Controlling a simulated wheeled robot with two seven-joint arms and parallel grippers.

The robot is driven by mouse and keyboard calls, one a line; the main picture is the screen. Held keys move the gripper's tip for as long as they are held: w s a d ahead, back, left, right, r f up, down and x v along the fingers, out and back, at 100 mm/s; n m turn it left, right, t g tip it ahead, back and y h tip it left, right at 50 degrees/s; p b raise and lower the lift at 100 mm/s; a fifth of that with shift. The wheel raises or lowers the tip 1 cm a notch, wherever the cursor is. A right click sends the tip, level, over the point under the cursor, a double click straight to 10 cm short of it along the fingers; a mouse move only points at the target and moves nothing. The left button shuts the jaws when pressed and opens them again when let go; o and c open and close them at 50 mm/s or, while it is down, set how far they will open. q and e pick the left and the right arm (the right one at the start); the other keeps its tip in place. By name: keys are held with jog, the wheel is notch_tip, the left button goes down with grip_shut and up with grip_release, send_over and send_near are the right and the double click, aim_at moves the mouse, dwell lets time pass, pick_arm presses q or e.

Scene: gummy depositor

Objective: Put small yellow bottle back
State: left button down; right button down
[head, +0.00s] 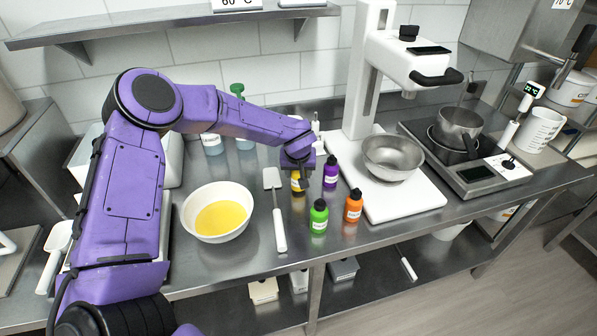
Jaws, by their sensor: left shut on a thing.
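The small yellow bottle (296,184) is in the middle of the head view, partly hidden by my left gripper (298,172). My left gripper points down and is shut on the yellow bottle's top. The bottle is at or just above the steel counter; I cannot tell if it touches. A purple bottle (331,173) stands just to its right. A green bottle (319,217) and an orange bottle (353,206) stand in front. My right gripper is not in view.
A white bowl of yellow liquid (219,216) and a white-handled spatula (277,210) lie to the left. A steel bowl (392,157) sits on the white mixer stand (420,199) to the right. A pot (459,129) is on the hot plate (476,172) further right.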

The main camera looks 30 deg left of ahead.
pick_arm(q)
jog(key=shift+w+f, duration=0.15)
jog(key=shift+f, duration=0.1)
jog(key=shift+f, duration=0.15)
jog(key=shift+f, duration=0.3)
jog(key=shift+c, duration=1.7)
grip_release()
jog(key=b+v, duration=0.1)
jog(key=v, duration=0.9)
jog(key=shift+r+b, duration=0.3)
jog(key=shift+b, duration=0.05)
